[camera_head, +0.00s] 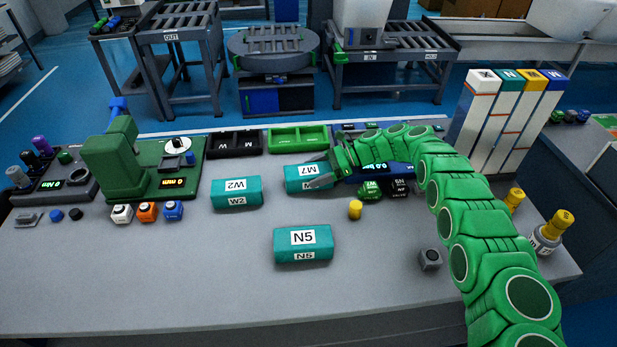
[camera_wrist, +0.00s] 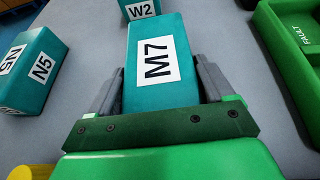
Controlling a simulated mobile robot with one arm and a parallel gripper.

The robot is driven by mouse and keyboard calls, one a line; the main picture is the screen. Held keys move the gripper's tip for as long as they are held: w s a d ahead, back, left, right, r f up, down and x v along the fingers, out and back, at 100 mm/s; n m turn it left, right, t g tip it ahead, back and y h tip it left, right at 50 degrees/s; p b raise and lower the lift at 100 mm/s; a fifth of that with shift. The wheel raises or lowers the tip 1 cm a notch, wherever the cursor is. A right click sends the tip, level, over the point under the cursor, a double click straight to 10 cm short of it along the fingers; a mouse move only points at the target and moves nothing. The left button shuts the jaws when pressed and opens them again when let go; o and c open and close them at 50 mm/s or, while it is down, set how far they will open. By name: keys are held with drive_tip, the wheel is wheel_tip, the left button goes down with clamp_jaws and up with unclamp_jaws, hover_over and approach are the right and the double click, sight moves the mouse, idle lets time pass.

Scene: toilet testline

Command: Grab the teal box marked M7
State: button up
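The teal box marked M7 (camera_head: 300,176) lies on the grey table, partly hidden by my gripper in the head view. In the wrist view the M7 box (camera_wrist: 158,88) fills the middle, label facing the camera. My gripper (camera_wrist: 159,66) is open, one finger along each long side of the box. A narrow dark gap shows by the left finger; contact on the right is unclear. In the head view my gripper (camera_head: 332,168) is at the right part of the box.
Teal boxes W2 (camera_head: 236,192) and N5 (camera_head: 303,244) lie nearby on the table. A yellow cylinder (camera_head: 355,210) and a green block (camera_head: 370,190) stand close to the right. Green (camera_head: 298,138) and black (camera_head: 235,144) trays are behind.

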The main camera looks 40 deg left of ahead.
sight(317, 169)
drive_tip(key=c, duration=0.4)
drive_tip(key=shift+d+r, duration=0.1)
drive_tip(key=shift+r, duration=1.7)
drive_tip(key=shift+s+d+r, duration=2.35)
drive_tip(key=shift+s+d, duration=0.05)
drive_tip(key=shift+d, duration=0.15)
drive_tip(key=shift+s+d+r, duration=2.35)
drive_tip(key=shift+d, duration=0.15)
